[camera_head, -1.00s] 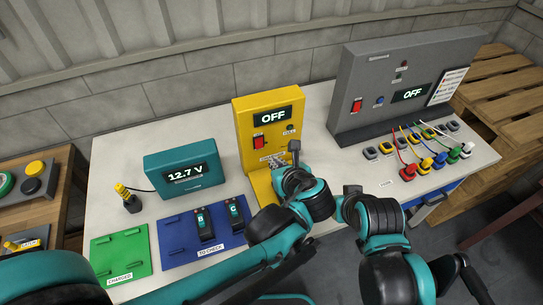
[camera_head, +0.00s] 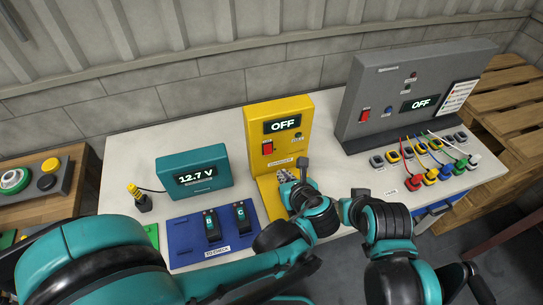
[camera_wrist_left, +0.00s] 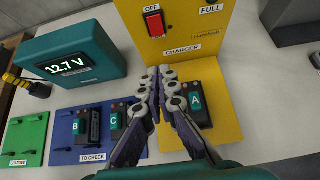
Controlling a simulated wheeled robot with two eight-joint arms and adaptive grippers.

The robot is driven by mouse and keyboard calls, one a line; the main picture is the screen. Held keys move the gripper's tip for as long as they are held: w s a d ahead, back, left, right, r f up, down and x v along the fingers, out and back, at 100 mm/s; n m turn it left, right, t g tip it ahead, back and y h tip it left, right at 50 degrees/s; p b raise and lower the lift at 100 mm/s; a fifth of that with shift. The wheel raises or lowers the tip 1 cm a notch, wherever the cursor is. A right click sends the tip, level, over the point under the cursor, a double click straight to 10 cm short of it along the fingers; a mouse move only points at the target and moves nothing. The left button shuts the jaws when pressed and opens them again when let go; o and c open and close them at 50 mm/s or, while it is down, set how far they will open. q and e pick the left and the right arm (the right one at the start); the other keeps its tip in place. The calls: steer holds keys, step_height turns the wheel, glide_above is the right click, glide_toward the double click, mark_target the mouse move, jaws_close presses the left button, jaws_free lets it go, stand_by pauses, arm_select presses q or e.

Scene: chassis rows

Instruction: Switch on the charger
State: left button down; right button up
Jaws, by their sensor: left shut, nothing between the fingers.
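The yellow charger (camera_head: 312,108) stands upright on the bench, and its display (camera_head: 282,126) reads OFF. Its red rocker switch (camera_head: 268,147) is on the front face, lower left; it also shows at the top of the left wrist view (camera_wrist_left: 154,23). My left gripper (camera_head: 284,178) is below and slightly right of the switch, apart from it. In the left wrist view its fingers (camera_wrist_left: 160,74) are together and empty, below the CHARGER label. Battery A (camera_wrist_left: 196,97) is on the charger's yellow base, partly hidden by the fingers. My right arm shows, but I cannot make out its jaws.
A teal 12.7 V meter (camera_head: 205,165) stands left of the charger. A blue mat (camera_head: 185,232) holds batteries B and C. A grey panel (camera_head: 362,82) reading OFF stands right, with several coloured plugs before it. Bare bench lies between charger and panel.

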arm_select(q)
steer(key=b, duration=0.3)
glide_toward(268, 154)
step_height(268, 154, down, 4)
steer(key=shift+w+a+f+b, duration=0.1)
steer(key=shift+w+a+b, duration=0.2)
steer(key=shift+w, duration=0.95)
steer(key=shift+w+a+b, duration=0.1)
steer(key=shift+w+a, duration=0.3)
steer(key=shift+w, duration=0.85)
steer(key=shift+w+a+f, duration=0.1)
steer(key=shift+w+f, duration=0.05)
steer(key=shift+w, duration=0.05)
